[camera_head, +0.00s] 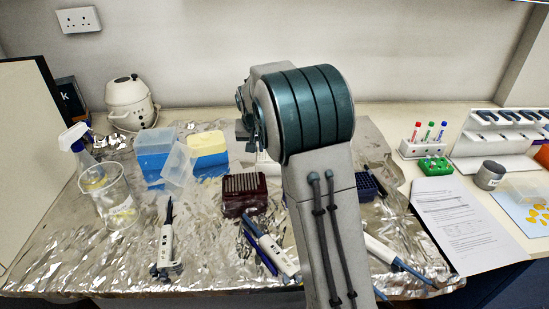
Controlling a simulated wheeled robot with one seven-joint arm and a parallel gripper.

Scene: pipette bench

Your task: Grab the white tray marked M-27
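I cannot read the marking M-27 on anything in this view. A small white item (265,167) shows just left of my arm, behind the dark red rack; most of it is hidden by the arm, so I cannot tell whether it is the tray. My gripper (243,132) is partly visible as dark parts left of my arm's large teal-banded joint, above the foil near the white item. Its fingers are mostly hidden, and I cannot tell whether they are open or touching anything.
Foil covers the bench. A dark red rack (245,194), blue tip box (153,153), yellow-topped box (208,150), beaker (112,200) and pipettes (166,245) stand or lie left of my arm. A white tube rack (423,149) and paper (453,222) are right.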

